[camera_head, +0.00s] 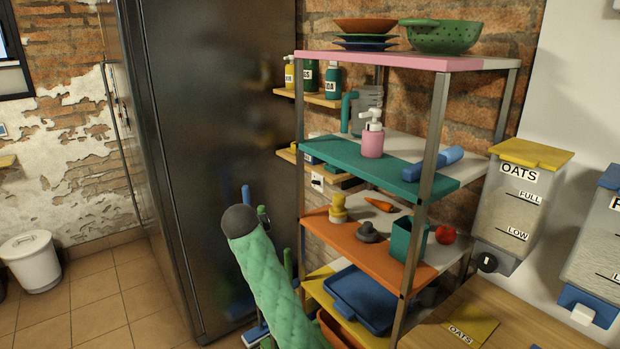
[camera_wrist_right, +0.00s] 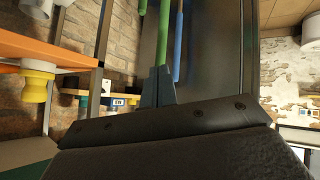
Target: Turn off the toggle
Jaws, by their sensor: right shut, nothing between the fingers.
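A small white wall plate with a dark part (camera_head: 317,181) shows on the brick wall behind the shelving rack, below the lower wooden wall shelf. It may be the toggle; its position is too small to read. In the right wrist view my right gripper (camera_wrist_right: 158,88) is shut and empty, with its narrow grey fingers together. It points toward the brick wall and long handles, apart from the wall as far as I can tell. In the head view a green quilted arm of mine with a dark end rises at lower centre and hides what lies behind it. My left gripper is not in view.
The rack (camera_head: 413,190) with dishes and a pink soap bottle (camera_head: 372,142) stands right of the arm. A tall dark fridge (camera_head: 215,120) stands left. Green (camera_wrist_right: 163,35) and blue (camera_wrist_right: 178,42) handles stand near the fingers.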

